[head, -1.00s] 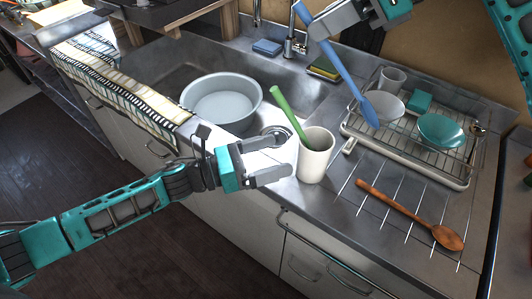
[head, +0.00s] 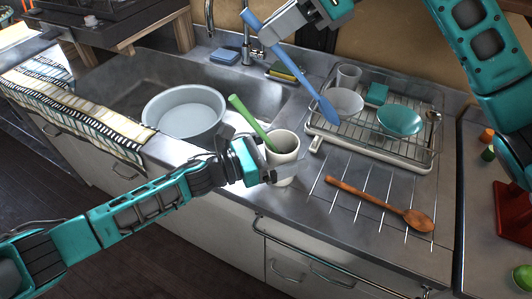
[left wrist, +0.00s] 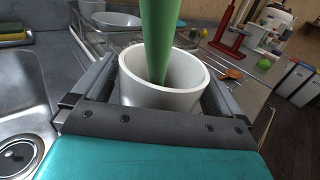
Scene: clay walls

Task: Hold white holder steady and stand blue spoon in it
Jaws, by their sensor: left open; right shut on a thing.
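The white holder (head: 286,146) stands upright on the counter right of the sink. A green-handled utensil (head: 250,121) leans in it; it also shows in the left wrist view (left wrist: 160,35). My left gripper (head: 272,164) is open, with its fingers on either side of the holder (left wrist: 165,97); whether they touch it I cannot tell. My right gripper (head: 277,32) is shut on the blue spoon (head: 305,78) by its handle, in the air above and behind the holder. The spoon is tilted, its bowl end lower and to the right.
A wooden spoon (head: 375,201) lies on the drainboard, right of the holder. A dish rack (head: 345,137) with a teal bowl (head: 401,120) and other dishes stands behind it. A grey basin (head: 184,112) is in the sink. A striped cloth (head: 75,115) hangs over the front edge.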

